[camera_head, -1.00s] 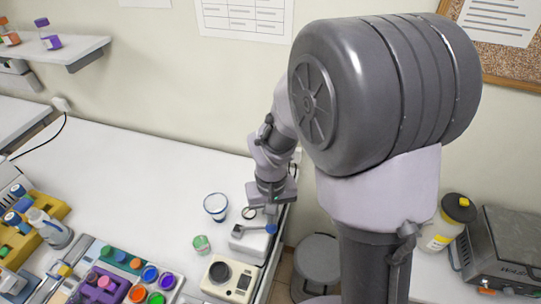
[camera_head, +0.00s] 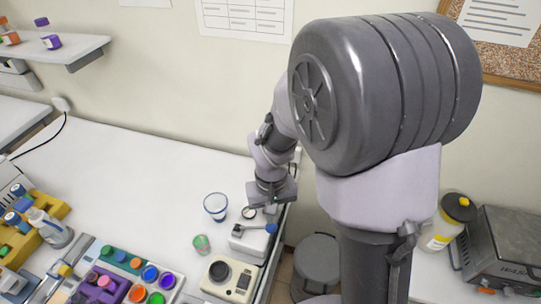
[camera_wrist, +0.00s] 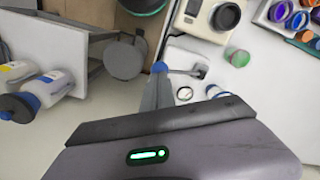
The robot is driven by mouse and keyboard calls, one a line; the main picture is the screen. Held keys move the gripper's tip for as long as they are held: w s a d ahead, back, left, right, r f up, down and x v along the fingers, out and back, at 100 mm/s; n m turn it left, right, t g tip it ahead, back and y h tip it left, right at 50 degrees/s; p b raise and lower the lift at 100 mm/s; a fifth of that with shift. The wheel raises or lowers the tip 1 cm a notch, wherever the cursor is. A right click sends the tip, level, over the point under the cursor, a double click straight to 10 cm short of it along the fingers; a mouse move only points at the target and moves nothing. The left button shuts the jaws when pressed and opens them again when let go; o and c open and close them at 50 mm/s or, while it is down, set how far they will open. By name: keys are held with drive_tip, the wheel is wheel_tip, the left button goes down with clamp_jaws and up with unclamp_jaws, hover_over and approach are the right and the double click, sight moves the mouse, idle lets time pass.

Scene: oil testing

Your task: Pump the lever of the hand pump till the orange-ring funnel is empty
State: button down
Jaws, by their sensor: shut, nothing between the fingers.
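The hand pump (camera_head: 247,246) is a small white box near the right edge of the bench, with a round gauge beside it. Its grey lever ends in a blue knob (camera_head: 271,228); the knob also shows in the wrist view (camera_wrist: 160,67). My gripper (camera_head: 271,208) is shut and empty, close above and behind the knob. A narrow grey finger (camera_wrist: 153,96) reaches toward the knob in the wrist view; whether they touch I cannot tell.
A cream device with a dark dial (camera_head: 229,279) sits in front. The bench behind the cup is clear.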

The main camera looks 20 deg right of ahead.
sight(276, 227)
drive_tip(key=shift+f, duration=0.15)
drive_tip(key=shift+f+b, duration=0.85)
drive_tip(key=shift+s+d+f+b, duration=0.2)
drive_tip(key=shift+d+f+b, duration=0.1)
drive_tip(key=shift+f+b, duration=0.3)
drive_tip(key=shift+s+d+f+b, duration=0.1)
drive_tip(key=shift+d+f+b, duration=0.05)
drive_tip(key=shift+f+b, duration=0.25)
drive_tip(key=shift+s+d+f+b, duration=0.1)
drive_tip(key=shift+f+b, duration=0.15)
drive_tip(key=shift+f, duration=0.15)
drive_tip(key=shift+s+d+f+b, duration=0.1)
drive_tip(key=shift+d+f+b, duration=0.05)
drive_tip(key=shift+f+b, duration=0.6)
drive_tip(key=shift+f, duration=0.1)
